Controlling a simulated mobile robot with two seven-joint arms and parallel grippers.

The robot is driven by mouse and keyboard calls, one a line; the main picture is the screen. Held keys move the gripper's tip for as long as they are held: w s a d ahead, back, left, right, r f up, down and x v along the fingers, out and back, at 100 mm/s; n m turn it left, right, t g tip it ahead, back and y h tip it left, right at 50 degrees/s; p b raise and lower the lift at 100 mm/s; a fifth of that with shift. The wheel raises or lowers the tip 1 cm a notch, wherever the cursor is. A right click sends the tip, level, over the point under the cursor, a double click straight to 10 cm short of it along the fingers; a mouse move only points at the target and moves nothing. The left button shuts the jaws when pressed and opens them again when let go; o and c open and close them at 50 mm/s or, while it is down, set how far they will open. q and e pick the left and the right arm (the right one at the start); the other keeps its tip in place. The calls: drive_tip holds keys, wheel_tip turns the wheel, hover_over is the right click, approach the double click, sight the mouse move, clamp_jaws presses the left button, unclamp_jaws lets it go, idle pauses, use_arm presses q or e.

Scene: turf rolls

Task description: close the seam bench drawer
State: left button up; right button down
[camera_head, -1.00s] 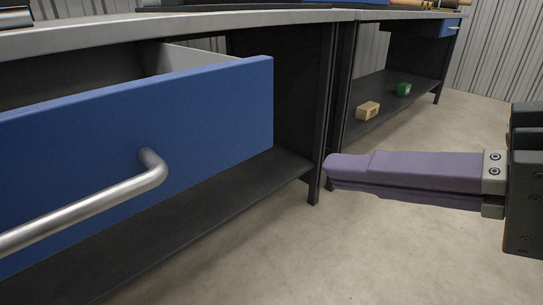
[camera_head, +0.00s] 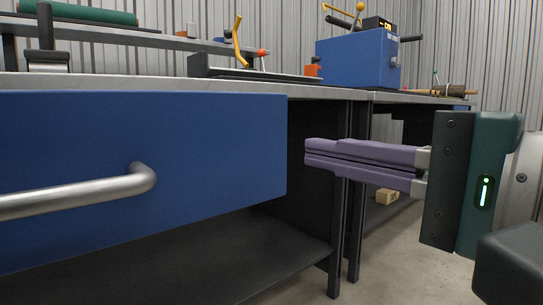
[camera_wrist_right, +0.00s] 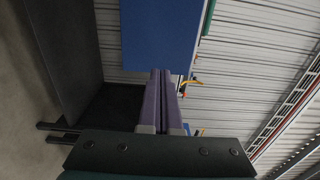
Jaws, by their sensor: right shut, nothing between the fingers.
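The seam bench drawer shows as a wide blue front (camera_head: 215,150) at the left of the head view, with a silver bar handle (camera_head: 90,195). Its inside is hidden at this angle, so how far it stands out is hard to tell. My right gripper (camera_head: 306,153) is shut and empty, its purple fingers pointing left, with the tips just right of the drawer front's right edge. In the right wrist view the fingertips (camera_wrist_right: 162,72) reach the lower edge of the blue front (camera_wrist_right: 160,35); contact cannot be told. My left gripper is out of view.
The grey bench top (camera_head: 330,93) runs above the drawer, a dark lower shelf (camera_head: 250,260) below. Dark bench legs (camera_head: 345,230) stand behind my fingers. A blue machine (camera_head: 357,62) sits on top. A small cardboard box (camera_head: 387,197) lies beyond the legs.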

sight(271, 145)
drive_tip(key=b+x, duration=0.1)
drive_tip(key=x, duration=0.3)
drive_tip(key=shift+w+f, duration=0.1)
drive_tip(key=shift+w+a+b, duration=0.3)
drive_tip(key=shift+w+b, duration=0.1)
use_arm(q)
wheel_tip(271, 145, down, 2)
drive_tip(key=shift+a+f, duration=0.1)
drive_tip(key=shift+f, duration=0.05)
